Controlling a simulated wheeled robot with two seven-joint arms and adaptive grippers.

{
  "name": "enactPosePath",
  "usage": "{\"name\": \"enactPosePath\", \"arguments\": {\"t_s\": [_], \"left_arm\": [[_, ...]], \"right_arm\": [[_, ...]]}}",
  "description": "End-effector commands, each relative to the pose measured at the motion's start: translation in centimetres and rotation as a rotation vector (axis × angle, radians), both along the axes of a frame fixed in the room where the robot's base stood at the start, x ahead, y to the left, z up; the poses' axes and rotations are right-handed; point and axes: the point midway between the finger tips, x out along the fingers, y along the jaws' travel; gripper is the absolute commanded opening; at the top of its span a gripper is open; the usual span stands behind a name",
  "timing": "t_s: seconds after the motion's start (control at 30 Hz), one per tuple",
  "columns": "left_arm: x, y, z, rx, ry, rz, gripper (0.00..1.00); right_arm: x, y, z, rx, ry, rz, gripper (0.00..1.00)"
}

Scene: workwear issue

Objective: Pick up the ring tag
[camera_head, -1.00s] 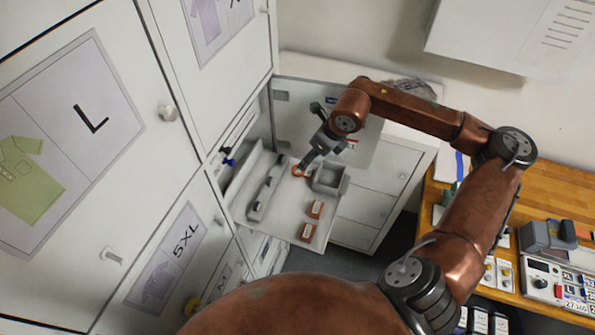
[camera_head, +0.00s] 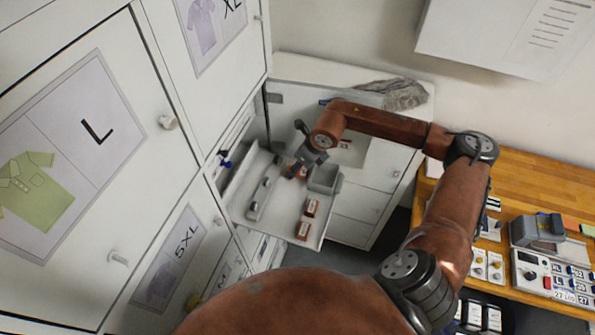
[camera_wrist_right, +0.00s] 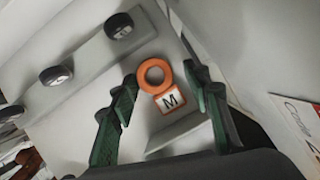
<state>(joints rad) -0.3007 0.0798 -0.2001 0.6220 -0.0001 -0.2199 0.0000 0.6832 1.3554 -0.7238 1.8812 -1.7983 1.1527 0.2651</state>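The ring tag (camera_wrist_right: 156,76) is an orange ring joined to a square label with the letter M. In the right wrist view it lies on the pale tray between my right gripper's green-padded fingers. My right gripper (camera_wrist_right: 160,84) is open, with a finger on each side of the tag; contact is not clear. In the head view, my right gripper (camera_head: 297,171) reaches down at the back of the tray, and the tag (camera_head: 303,173) is mostly hidden beside it. My left gripper is not in view.
The pulled-out tray (camera_head: 277,228) also holds a grey open box (camera_head: 323,180), two orange tags (camera_head: 308,218) and a rail with dark round pieces (camera_head: 259,199). Closed lockers (camera_head: 60,150) stand left. A wooden bench (camera_head: 540,205) with devices stands right.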

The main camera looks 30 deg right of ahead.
Motion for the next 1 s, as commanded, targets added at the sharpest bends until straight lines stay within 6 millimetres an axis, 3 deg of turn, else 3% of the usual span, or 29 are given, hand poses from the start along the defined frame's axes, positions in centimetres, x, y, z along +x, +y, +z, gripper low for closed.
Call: {"name": "enactPosePath", "arguments": {"t_s": [0.3, 0.67, 0.9, 1.0], "left_arm": [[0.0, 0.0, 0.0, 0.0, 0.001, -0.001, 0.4], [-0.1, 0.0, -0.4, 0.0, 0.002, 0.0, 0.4], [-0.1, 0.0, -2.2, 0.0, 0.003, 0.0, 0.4], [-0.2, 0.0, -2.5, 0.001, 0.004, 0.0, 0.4]], "right_arm": [[0.0, 0.0, 0.0, 0.0, 0.0, -0.001, 0.2], [0.0, 0.0, 0.5, 0.0, -0.002, 0.0, 0.2], [0.1, 0.0, 3.1, -0.001, -0.006, 0.0, 0.2], [-1.4, 0.4, 4.6, -0.002, -0.003, 0.002, 0.2]]}}
